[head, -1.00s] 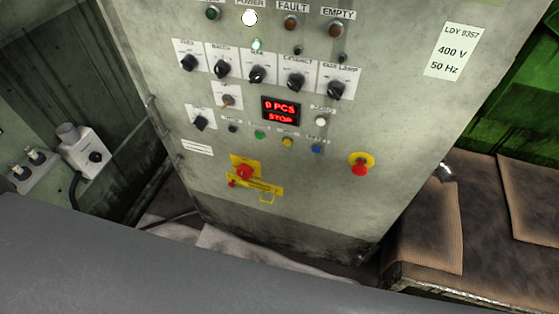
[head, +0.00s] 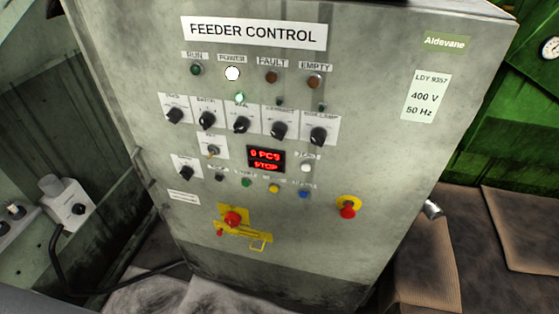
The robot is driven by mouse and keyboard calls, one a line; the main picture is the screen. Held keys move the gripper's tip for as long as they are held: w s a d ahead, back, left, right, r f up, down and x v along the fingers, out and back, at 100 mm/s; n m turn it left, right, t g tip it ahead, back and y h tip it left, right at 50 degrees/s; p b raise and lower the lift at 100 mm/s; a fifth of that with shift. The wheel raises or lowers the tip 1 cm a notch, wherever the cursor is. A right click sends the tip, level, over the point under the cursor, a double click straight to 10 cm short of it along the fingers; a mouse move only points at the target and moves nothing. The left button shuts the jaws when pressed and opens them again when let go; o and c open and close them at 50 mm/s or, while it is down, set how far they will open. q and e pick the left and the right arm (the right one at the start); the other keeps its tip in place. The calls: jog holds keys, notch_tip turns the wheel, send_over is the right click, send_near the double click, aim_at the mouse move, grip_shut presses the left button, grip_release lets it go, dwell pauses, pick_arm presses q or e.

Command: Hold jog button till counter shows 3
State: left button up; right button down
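The counter display (head: 266,159) on the grey feeder control cabinet (head: 150,110) glows red and reads 0 PCS over STOP. Around and below it are a white button (head: 306,167), a black button (head: 219,178), a green button (head: 247,182), a yellow button (head: 274,188) and a blue button (head: 304,194). Their small labels are too blurred to tell which one is jog. Nothing touches the panel. Neither of my grippers is in view.
The power lamp (head: 232,73) is lit white. A red mushroom button (head: 348,209) and a red rotary switch (head: 232,219) on yellow plates sit lower down. A brown-matted surface (head: 464,240) lies right; a socket box (head: 66,205) with a cable stands left.

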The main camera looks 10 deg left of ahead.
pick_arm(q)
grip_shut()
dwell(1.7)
